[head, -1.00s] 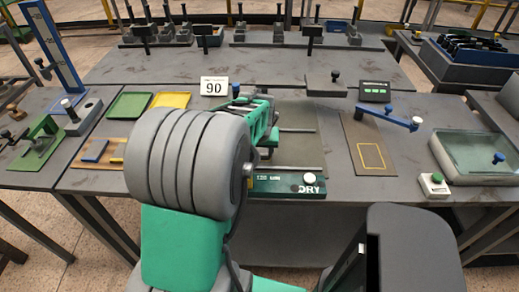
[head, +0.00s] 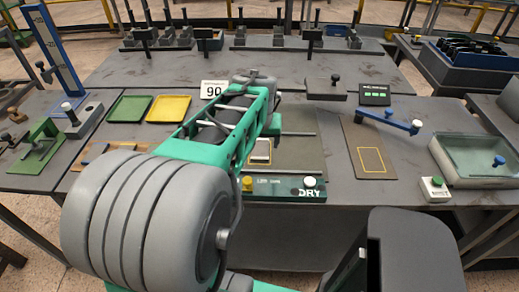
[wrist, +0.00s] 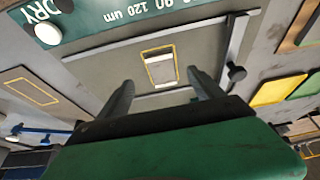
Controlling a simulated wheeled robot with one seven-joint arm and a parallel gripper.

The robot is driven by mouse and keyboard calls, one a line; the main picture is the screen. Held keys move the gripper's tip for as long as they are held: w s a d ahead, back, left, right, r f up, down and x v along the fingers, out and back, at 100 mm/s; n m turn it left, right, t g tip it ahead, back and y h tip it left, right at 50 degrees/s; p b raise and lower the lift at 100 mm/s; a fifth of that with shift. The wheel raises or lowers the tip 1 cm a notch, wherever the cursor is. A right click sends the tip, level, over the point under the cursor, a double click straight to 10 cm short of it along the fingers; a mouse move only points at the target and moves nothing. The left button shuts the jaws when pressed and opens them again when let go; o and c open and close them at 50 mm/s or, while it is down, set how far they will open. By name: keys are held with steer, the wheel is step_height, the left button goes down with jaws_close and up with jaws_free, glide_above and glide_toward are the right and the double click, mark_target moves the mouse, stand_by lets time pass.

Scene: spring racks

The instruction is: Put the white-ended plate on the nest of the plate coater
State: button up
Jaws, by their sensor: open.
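The plate coater (head: 285,188) has a green front strip marked DRY and a grey bed. On the bed, a grey plate with white ends (head: 262,154) lies flat inside the yellow-outlined nest. The wrist view also shows the plate (wrist: 160,70), with the yellow outline (wrist: 175,50) around it. My gripper (wrist: 160,80) is open and empty. Its two fingers stand apart, one to each side of the plate in the picture, with no contact visible. In the head view my arm hides the gripper's fingertips and part of the coater's left side.
A board with an empty yellow outline (head: 370,160) lies right of the coater, below a blue lever (head: 390,121). A glass-topped box (head: 475,158) is at far right. Green (head: 130,108) and yellow (head: 168,108) trays lie at left. A 90 sign (head: 213,90) stands behind.

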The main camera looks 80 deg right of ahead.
steer(key=w+a+r+n+t+y, duration=0.1)
steer(key=w+a+n, duration=0.2)
steer(key=w+a, duration=0.6)
steer(key=w+a+r+n+t+y, duration=0.1)
steer(key=w+a+n, duration=0.3)
steer(key=w+a, duration=0.55)
steer(key=w+a+f+n, duration=0.1)
steer(key=w+a+n, duration=0.1)
steer(key=a, duration=0.6)
steer(key=w+a+f+n+y, duration=0.1)
steer(key=w+a+n, duration=0.1)
steer(key=a, duration=0.7)
steer(key=w+a+f+n+y, duration=0.1)
steer(key=a+n, duration=0.3)
steer(key=a, duration=0.4)
steer(key=shift+w+a+f+n, duration=0.25)
steer(key=shift+w+a+n, duration=0.1)
steer(key=shift+w, duration=0.3)
steer(key=shift+d, duration=0.1)
